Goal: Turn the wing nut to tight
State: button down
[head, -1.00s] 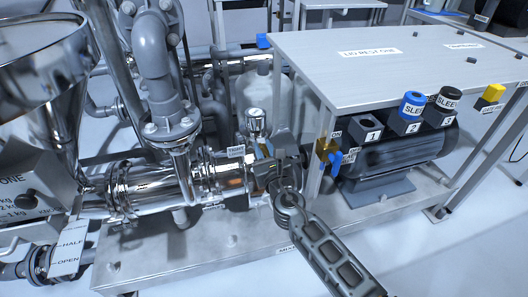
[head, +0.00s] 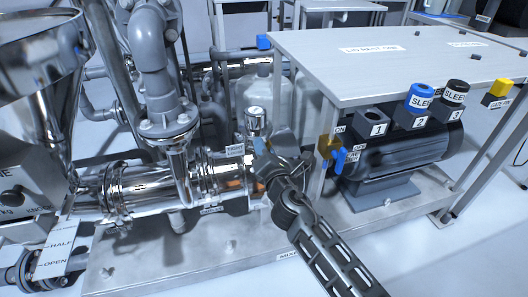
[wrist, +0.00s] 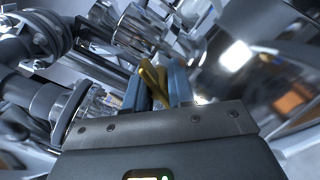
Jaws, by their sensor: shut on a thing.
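The brass-coloured wing nut (wrist: 154,84) shows in the wrist view, between the blue fingertips of my gripper (wrist: 155,90). The gripper is shut on it, and one wing stands up at a slant between the fingers. In the head view my gripper (head: 262,148) reaches to the right end of the shiny horizontal pipe (head: 150,186), just below a small gauge-like fitting. There the gripper and my arm hide the wing nut. A small white label (head: 236,150) stands left of the gripper; its print is too small to read.
Vertical grey pipes (head: 155,80) and a steel hopper (head: 40,70) are on the left.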

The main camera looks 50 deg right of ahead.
jog(key=m+b, duration=0.1)
jog(key=m, duration=0.1)
jog(key=m+b, duration=0.1)
jog(key=m, duration=0.3)
jog(key=shift+f+m+b, duration=0.25)
jog(key=shift+m+b, duration=0.05)
jog(key=shift+b, duration=0.1)
jog(key=m+b, duration=0.2)
jog(key=m, duration=0.3)
jog(key=shift+r+m+b, duration=0.1)
jog(key=shift+m+b, duration=0.25)
jog(key=shift+m, duration=0.05)
jog(key=c, duration=1)
grip_release()
jog(key=shift+r, duration=0.1)
jog(key=shift+o, duration=0.2)
jog(key=v, duration=0.7)
jog(key=shift+s+a, duration=0.25)
jog(key=shift+s, duration=0.1)
